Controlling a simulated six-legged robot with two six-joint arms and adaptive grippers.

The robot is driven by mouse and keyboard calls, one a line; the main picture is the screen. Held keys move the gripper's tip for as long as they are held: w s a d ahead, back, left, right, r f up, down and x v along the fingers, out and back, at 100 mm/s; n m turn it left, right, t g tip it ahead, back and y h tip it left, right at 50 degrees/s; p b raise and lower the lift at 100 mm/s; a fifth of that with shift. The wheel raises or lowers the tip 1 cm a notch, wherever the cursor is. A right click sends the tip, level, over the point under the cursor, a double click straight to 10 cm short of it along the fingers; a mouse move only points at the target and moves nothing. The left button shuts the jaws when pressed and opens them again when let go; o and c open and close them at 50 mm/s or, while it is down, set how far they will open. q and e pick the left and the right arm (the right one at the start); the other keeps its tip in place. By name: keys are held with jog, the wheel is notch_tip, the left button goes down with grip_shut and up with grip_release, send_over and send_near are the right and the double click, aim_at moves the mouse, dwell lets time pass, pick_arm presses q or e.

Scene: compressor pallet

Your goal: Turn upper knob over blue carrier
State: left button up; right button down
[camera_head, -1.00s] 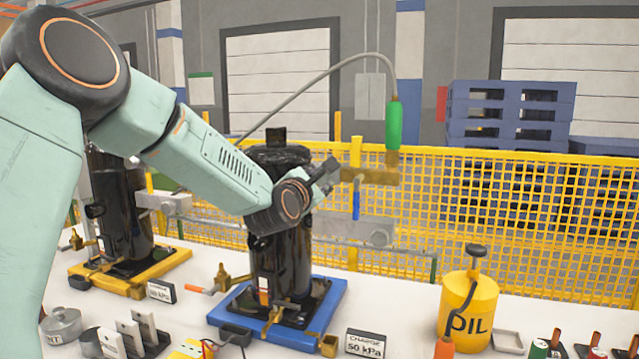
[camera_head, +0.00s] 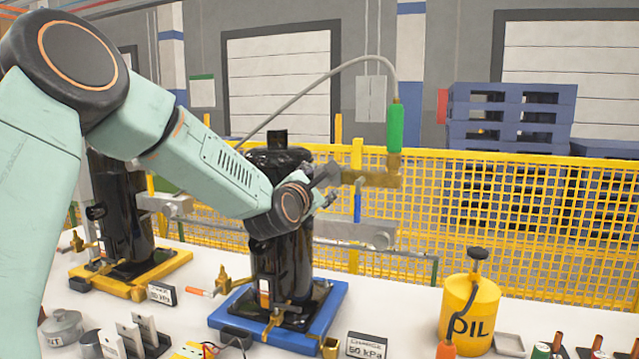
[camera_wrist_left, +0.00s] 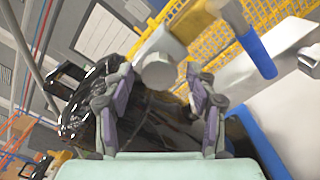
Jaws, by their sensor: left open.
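The blue carrier (camera_head: 222,322) stands on the white table and bears a black compressor cylinder (camera_head: 280,262). In the wrist view a round grey knob (camera_wrist_left: 158,70) on a grey block lies ahead, in line with the gap between my fingers. My left gripper (camera_head: 328,186) is beside the upper part of the cylinder. It also shows in the wrist view (camera_wrist_left: 160,100), with its fingers open and apart. I cannot tell whether a finger touches the knob. In the head view my wrist and gripper hide most of it. My right gripper is not in view.
A blue lever (camera_head: 357,204) hangs close to the right of my gripper, below brass fittings (camera_head: 384,177) with a green handle (camera_head: 394,125). A lower grey block with a round knob (camera_head: 380,239) is below. A yellow carrier (camera_head: 165,266) stands left; an oil can (camera_head: 468,310) stands right.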

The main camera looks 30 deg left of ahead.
pick_arm(q)
jog(key=v, duration=0.7)
jog(key=shift+s, duration=0.15)
dwell(0.5)
